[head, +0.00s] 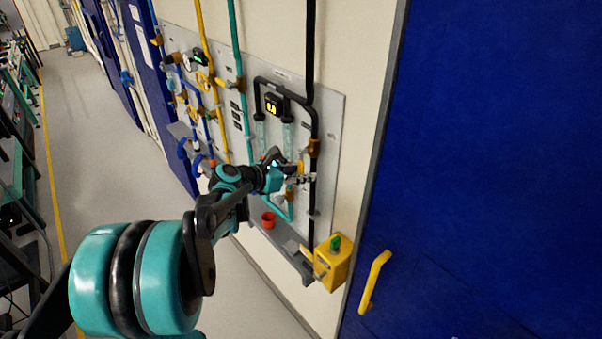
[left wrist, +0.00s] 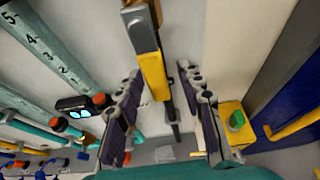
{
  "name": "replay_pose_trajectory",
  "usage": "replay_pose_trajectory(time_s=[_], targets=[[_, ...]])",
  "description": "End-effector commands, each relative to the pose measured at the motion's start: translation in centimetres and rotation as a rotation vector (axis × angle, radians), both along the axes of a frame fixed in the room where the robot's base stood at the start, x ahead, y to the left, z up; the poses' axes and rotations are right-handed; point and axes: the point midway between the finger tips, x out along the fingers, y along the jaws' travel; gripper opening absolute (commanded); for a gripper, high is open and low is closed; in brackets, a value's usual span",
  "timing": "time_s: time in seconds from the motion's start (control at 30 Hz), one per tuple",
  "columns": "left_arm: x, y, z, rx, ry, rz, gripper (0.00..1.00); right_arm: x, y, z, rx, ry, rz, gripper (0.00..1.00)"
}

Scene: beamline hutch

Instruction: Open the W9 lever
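A lever with a yellow grip (left wrist: 155,76) and a grey end shows in the left wrist view, in front of a dark pipe. Part of its yellow grip shows in the head view (head: 300,168), beside the black vertical pipe. I can read no W9 label. My left gripper (head: 293,174) is at the panel by this lever. In the left wrist view its fingers (left wrist: 162,80) are open, one on each side of the lever, with gaps visible on both sides. Whether the lever lies fully between the fingertips is hard to tell. My right gripper is not in view.
The wall panel (head: 335,115) carries several pipes, valves and a small display (head: 273,104). A blue door (head: 490,150) stands right. Floor is clear left of the panel.

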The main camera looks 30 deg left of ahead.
Motion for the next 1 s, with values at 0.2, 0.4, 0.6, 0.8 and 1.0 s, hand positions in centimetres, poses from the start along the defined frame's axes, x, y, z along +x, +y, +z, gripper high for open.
replay_pose_trajectory(time_s=[0.2, 0.4, 0.6, 0.8, 1.0], targets=[[-0.9, 0.5, 0.5, 0.0, -0.001, 0.003, 0.38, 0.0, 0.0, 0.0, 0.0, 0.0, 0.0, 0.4], [-4.4, 2.0, 2.0, 0.0, -0.001, 0.005, 0.38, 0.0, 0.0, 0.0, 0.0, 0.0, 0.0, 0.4], [-8.0, 3.4, 3.5, -0.001, 0.0, 0.004, 0.38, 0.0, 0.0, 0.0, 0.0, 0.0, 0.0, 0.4], [-9.9, 4.2, 4.4, -0.001, -0.001, 0.002, 0.38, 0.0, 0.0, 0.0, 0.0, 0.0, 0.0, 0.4], [-10.3, 4.3, 4.6, 0.0, 0.0, -0.001, 0.38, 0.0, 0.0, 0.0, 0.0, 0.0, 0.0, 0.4]])
